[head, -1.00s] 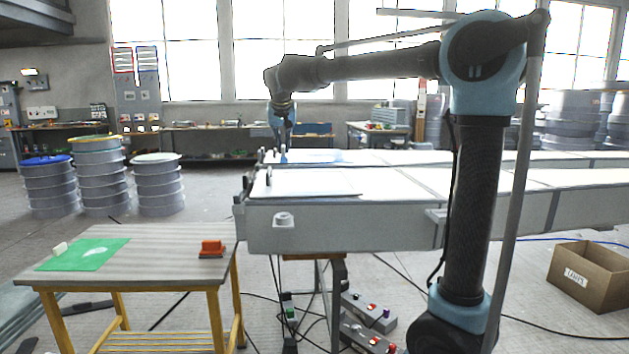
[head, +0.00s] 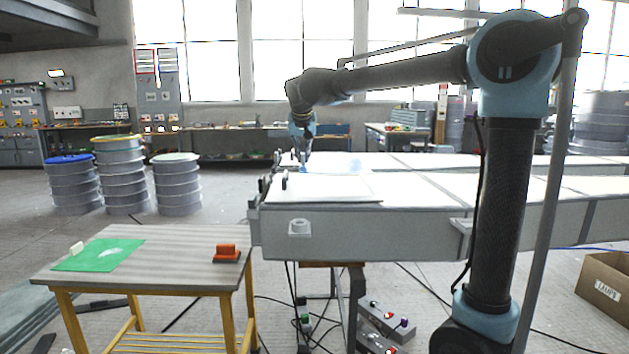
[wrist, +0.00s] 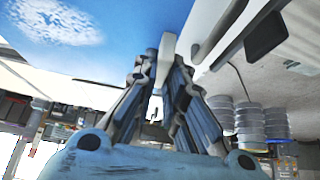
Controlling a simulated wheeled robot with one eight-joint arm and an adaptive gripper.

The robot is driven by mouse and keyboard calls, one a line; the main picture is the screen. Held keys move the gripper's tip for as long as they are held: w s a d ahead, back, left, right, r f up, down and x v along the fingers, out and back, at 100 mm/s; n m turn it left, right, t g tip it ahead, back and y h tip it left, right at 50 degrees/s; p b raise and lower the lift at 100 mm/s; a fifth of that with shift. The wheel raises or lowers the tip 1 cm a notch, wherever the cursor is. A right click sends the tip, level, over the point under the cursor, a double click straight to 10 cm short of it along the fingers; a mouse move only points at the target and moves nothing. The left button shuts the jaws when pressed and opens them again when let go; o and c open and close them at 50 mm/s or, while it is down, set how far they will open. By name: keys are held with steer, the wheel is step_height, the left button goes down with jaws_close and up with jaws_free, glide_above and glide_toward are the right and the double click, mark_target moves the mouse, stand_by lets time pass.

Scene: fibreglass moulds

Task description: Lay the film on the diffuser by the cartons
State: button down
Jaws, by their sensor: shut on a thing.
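My gripper (head: 303,163) is over the left end of the farther long light table. In the wrist view its fingers (wrist: 165,75) are shut on a small white block at the edge of a blue film (wrist: 130,25) with a white cloud-like patch. White diffuser panels top the farther table (head: 430,161) and the nearer one (head: 480,187). One open carton (head: 604,292), marked LAMPS, stands on the floor at the right.
A wooden table (head: 180,245) at front left bears a green sheet (head: 98,256), a white block (head: 77,248) and an orange-red tool (head: 227,253). Drums (head: 120,175) stand behind it. Control boxes (head: 385,325) and cables lie on the floor under the nearer light table.

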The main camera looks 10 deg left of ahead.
mark_target(303, 166)
steer(key=shift+f, duration=3.6)
steer(key=c, duration=1.7)
jaws_free()
steer(key=shift+o, duration=0.2)
steer(key=shift+r, duration=0.1)
steer(key=v, duration=1.2)
